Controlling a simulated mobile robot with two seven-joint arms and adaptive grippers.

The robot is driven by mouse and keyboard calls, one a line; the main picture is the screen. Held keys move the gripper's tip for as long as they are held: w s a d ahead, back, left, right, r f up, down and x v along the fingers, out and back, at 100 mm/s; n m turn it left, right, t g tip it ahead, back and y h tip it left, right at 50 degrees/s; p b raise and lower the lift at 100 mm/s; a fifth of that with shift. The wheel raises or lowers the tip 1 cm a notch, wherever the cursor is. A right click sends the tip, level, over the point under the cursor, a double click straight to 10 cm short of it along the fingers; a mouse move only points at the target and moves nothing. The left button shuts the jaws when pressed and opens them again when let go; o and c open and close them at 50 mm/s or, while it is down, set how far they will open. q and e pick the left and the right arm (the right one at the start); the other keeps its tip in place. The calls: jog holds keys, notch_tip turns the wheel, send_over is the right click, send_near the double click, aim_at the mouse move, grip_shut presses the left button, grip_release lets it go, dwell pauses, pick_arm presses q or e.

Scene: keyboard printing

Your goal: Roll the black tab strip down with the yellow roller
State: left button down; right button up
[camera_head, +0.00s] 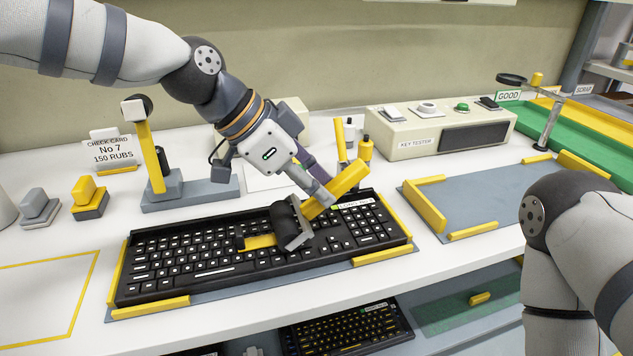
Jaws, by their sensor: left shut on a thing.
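The yellow roller (337,191) has a yellow handle and a dark, wide roller head. My left gripper (326,198) is shut on the handle, and the roller tilts with its head low over the keyboard. The black keyboard (180,266) lies on a grey mat between yellow corner stops. A yellow strip (258,242) with a small black end (239,243) lies on the keys just left of the roller head; I cannot tell whether this is the black tab strip. The roller head hides the strip's right end. My right arm is at the right edge; its gripper is out of view.
A grey stand with a yellow post (150,158) and a check card (112,150) stand behind the keyboard. The key tester (405,145) is at the back. An empty grey mat (480,195) with yellow stops lies right. A second keyboard (345,330) sits on the lower shelf.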

aim_at(304, 207)
pick_arm(q)
jog(key=shift+f, duration=0.45)
dwell(1.2)
jog(key=shift+a, duration=0.1)
jog(key=shift+s+a, duration=0.35)
jog(key=shift+a, duration=0.45)
jog(key=shift+s+a+f+p, duration=0.1)
jog(key=shift+s+a+p, duration=0.05)
jog(key=shift+a, duration=0.3)
jog(key=shift+s+a+p, duration=0.1)
jog(key=shift+a+p, duration=0.05)
jog(key=shift+a, duration=0.25)
jog(key=shift+w+d, duration=0.25)
jog(key=shift+d, duration=0.65)
jog(key=shift+d, duration=0.15)
jog(key=shift+w+d, duration=0.3)
jog(key=shift+d, duration=0.4)
